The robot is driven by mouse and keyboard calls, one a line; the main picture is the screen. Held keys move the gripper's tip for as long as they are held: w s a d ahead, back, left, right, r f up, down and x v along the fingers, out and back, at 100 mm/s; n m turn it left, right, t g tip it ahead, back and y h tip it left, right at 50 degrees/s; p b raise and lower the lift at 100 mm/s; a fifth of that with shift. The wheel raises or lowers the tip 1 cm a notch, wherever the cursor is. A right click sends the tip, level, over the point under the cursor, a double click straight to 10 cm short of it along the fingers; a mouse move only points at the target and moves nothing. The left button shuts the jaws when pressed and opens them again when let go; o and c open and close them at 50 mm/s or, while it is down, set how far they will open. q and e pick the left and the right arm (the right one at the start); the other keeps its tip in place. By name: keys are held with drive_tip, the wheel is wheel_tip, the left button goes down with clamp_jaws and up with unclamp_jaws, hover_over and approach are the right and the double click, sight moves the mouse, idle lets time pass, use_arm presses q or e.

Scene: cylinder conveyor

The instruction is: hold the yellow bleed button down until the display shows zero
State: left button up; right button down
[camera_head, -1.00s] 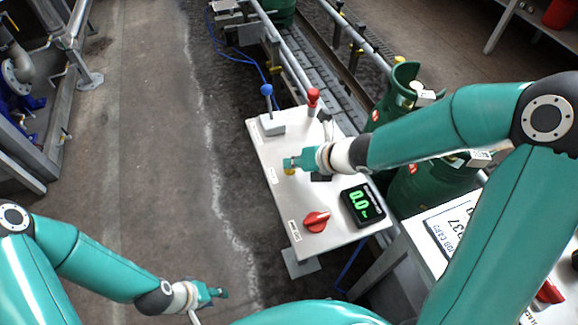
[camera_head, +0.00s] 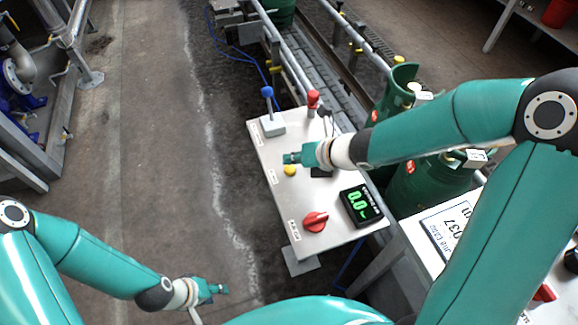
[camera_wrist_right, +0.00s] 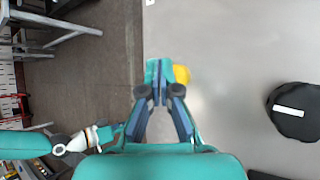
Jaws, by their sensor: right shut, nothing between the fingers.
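The yellow bleed button (camera_head: 289,170) is on the light grey panel (camera_head: 277,190), near its left edge. My right gripper (camera_head: 288,158) is shut and empty, just beyond the button in the head view. In the right wrist view the closed fingertips (camera_wrist_right: 160,74) are beside the yellow button (camera_wrist_right: 182,74), partly covering it; they look clear of its top, but the exact gap is hard to tell. The black display (camera_head: 360,205) reads 0.0 in green digits. My left gripper (camera_head: 216,290) is over the floor at lower left, too small to judge its fingers.
The panel also carries a red knob (camera_head: 315,221), a blue-topped lever (camera_head: 267,92) and a red-topped lever (camera_head: 313,98). Green cylinders (camera_head: 415,190) stand right of the panel by the conveyor. The floor (camera_head: 150,170) to the left is clear.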

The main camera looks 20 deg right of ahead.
sight(292, 169)
drive_tip(key=shift+r+p, duration=1.9)
drive_tip(key=shift+r, duration=0.5)
